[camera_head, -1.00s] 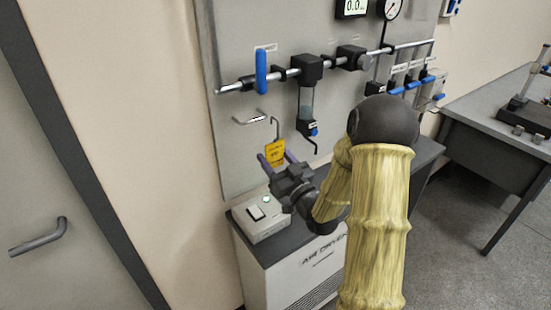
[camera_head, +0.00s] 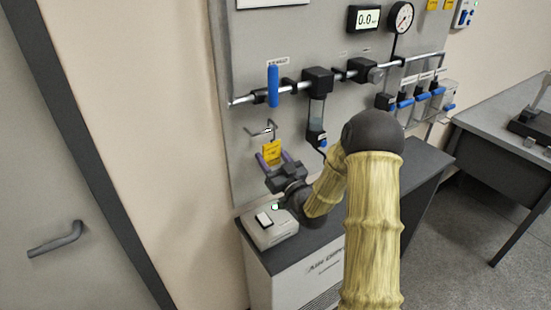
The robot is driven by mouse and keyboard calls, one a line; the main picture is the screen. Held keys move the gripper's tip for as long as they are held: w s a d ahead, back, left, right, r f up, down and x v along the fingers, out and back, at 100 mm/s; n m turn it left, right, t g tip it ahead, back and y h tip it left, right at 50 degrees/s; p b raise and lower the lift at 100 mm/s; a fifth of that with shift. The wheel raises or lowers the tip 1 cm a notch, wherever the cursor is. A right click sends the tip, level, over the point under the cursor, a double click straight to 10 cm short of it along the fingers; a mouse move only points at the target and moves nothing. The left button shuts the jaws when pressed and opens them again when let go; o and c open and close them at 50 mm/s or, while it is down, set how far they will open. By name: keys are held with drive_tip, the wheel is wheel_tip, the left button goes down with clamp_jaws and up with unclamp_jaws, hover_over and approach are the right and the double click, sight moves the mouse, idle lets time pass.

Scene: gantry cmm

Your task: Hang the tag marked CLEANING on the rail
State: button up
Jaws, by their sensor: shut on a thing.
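A yellow tag (camera_head: 271,152) with a wire hook at its top is held upright between the purple fingers of my gripper (camera_head: 273,158). Its print is too small to read. A short grey rail (camera_head: 256,132) sticks out from the panel just above the tag. The tag's hook overlaps the right end of this rail in the picture. I cannot tell whether the hook is over the rail, touching it or in front of it.
A white box with a switch (camera_head: 268,228) stands on the dark cabinet top below my gripper. Above run a pipe with a blue-handled valve (camera_head: 273,86) and a filter bowl (camera_head: 317,112). More yellow tags (camera_head: 433,5) show at the top right.

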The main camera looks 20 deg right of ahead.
drive_tip(key=shift+w+a, duration=0.15)
drive_tip(key=shift+w, duration=0.45)
drive_tip(key=shift+f+b, duration=1.1)
drive_tip(key=shift+f, duration=0.1)
drive_tip(key=shift+w, duration=0.1)
drive_tip(key=o, duration=0.9)
drive_tip(key=b+v, duration=0.2)
drive_tip(key=v, duration=1.5)
drive_tip(key=shift+s+b, duration=0.2)
drive_tip(key=shift+b, duration=0.2)
